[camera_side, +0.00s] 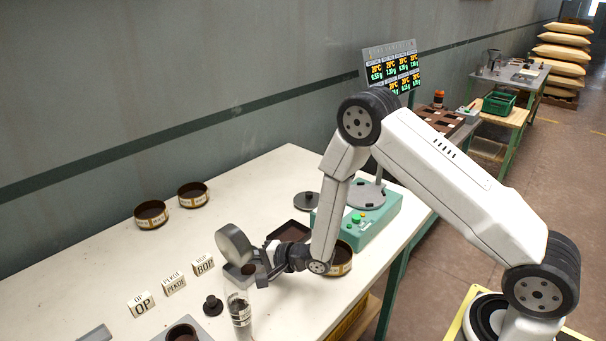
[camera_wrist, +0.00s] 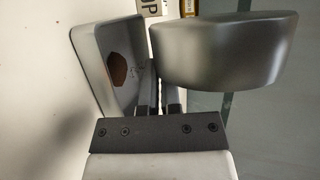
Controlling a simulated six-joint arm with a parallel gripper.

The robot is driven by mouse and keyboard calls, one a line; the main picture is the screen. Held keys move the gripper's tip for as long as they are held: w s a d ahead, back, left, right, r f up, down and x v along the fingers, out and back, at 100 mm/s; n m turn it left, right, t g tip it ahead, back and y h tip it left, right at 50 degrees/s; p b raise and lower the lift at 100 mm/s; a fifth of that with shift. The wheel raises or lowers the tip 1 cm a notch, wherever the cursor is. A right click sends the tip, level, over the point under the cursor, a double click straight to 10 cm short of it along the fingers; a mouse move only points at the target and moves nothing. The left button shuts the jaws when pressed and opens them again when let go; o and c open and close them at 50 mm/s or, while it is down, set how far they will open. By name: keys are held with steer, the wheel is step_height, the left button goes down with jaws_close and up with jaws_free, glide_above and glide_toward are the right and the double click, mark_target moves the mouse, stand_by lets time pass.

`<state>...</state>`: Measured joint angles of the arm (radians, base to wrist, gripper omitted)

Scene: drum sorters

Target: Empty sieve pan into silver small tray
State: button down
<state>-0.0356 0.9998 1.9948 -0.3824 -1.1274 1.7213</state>
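The sieve pan (camera_side: 233,244) is a round grey metal pan turned up nearly on edge. It also shows as a smooth rounded metal body in the wrist view (camera_wrist: 222,50). My gripper (camera_side: 258,276) appears shut on the sieve pan, though the fingers (camera_wrist: 162,95) are partly hidden at the grip. The silver small tray (camera_side: 231,281) is just below and beside the pan; in the wrist view its walls (camera_wrist: 92,62) stand left of the fingers. A small reddish-brown heap lies in the tray (camera_wrist: 118,70). The pan's inside is hidden in the wrist view.
Label blocks (camera_side: 142,304) stand left of the tray. A clear cylinder (camera_side: 239,312) and a dark weight-like knob (camera_side: 212,305) are in front. Round tins (camera_side: 151,215) sit at the back. A green-based device (camera_side: 377,222) stands right. The table's back left is clear.

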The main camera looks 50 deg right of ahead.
steer(key=m, duration=0.1)
steer(key=m+t+y, duration=0.1)
steer(key=m+y, duration=0.1)
steer(key=m, duration=0.1)
steer(key=shift+d+f+t, duration=0.2)
steer(key=shift+f+t, duration=0.05)
steer(key=shift+t, duration=0.15)
steer(key=shift+r+m+t+y, duration=0.5)
steer(key=shift+r+m+t, duration=0.1)
steer(key=shift+r+m, duration=0.9)
steer(key=shift+f, duration=0.1)
stand_by(0.9)
stand_by(0.6)
